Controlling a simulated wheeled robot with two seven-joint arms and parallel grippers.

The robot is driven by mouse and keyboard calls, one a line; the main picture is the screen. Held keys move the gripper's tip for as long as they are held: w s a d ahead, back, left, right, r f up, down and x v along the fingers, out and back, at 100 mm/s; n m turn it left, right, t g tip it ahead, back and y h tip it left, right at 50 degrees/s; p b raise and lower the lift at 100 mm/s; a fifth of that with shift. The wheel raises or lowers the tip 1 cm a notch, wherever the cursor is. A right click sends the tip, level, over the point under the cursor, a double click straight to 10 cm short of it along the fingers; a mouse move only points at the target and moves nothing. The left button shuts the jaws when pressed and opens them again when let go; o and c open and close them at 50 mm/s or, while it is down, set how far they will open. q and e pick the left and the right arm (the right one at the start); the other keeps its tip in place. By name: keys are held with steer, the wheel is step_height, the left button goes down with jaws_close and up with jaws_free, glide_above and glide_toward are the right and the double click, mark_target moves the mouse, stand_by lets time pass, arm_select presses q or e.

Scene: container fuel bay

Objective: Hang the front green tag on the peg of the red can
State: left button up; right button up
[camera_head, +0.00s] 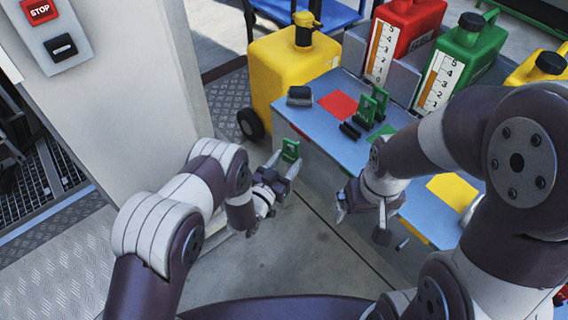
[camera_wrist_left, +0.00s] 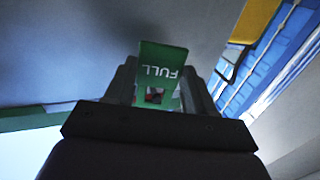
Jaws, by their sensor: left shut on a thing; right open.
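My left gripper (camera_head: 279,167) is shut on a green tag (camera_head: 290,150), held up in the air left of the blue bench. In the left wrist view the tag (camera_wrist_left: 161,72) stands between the two fingers and reads FULL, upside down. Two more green tags (camera_head: 370,107) stand on the bench. The red can (camera_head: 405,36) stands at the back, beside the green can (camera_head: 461,58). The red can's peg cannot be made out. My right gripper (camera_head: 362,215) is at the bench's front edge, away from the tags; it is open and empty.
The blue bench (camera_head: 330,133) carries a red patch (camera_head: 338,104), a yellow patch (camera_head: 453,191) and small black pieces (camera_head: 350,130). A large yellow can (camera_head: 290,75) stands at the bench's left end. A pale post (camera_head: 135,90) with a STOP button is at left.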

arm_select(q)
steer(key=shift+w+d, duration=0.15)
steer(key=shift+d, duration=0.05)
steer(key=shift+d+f+b, duration=0.1)
steer(key=shift+f+b, duration=0.3)
steer(key=shift+b, duration=0.05)
steer(key=o, duration=1.2)
